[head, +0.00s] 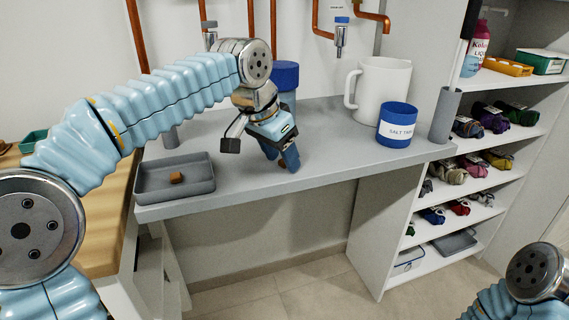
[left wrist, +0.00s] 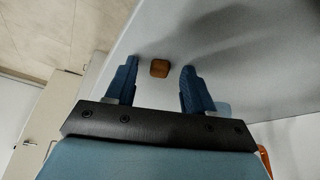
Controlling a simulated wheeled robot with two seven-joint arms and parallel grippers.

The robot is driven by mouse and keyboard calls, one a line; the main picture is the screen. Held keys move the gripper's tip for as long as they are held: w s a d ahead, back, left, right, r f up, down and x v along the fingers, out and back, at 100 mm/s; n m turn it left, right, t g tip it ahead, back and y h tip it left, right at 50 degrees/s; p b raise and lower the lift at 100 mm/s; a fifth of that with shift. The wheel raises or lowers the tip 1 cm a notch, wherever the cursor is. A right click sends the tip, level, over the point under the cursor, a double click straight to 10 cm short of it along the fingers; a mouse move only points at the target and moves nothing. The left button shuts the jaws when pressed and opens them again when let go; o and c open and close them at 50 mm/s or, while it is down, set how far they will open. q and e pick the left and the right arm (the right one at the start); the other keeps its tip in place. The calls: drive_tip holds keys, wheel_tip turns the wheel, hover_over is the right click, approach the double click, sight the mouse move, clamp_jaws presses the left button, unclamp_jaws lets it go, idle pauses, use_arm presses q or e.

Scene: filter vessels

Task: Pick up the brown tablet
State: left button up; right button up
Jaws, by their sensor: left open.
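The brown tablet (left wrist: 160,68) lies on the grey counter near its front edge. In the left wrist view it shows just ahead of the gap between my left fingertips, and no contact shows. In the head view only a small brown bit (head: 282,163) of it shows by the fingers. My left gripper (head: 284,158) points down over the counter, open and empty; its two blue fingers stand apart on either side in the left wrist view (left wrist: 160,72). My right gripper is out of the picture; only part of my right arm shows at the lower right.
A grey tray (head: 150,194) with another brown piece (head: 177,177) stands left on the counter. A blue-lidded container (head: 286,77) is behind my gripper. A white jug (head: 384,88), a blue labelled cup (head: 397,122) and a grey cylinder (head: 444,115) stand right. Counter between gripper and cup is clear.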

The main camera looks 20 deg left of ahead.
use_arm(q)
clamp_jaws()
drive_tip(key=shift+r, duration=0.1)
idle(0.3)
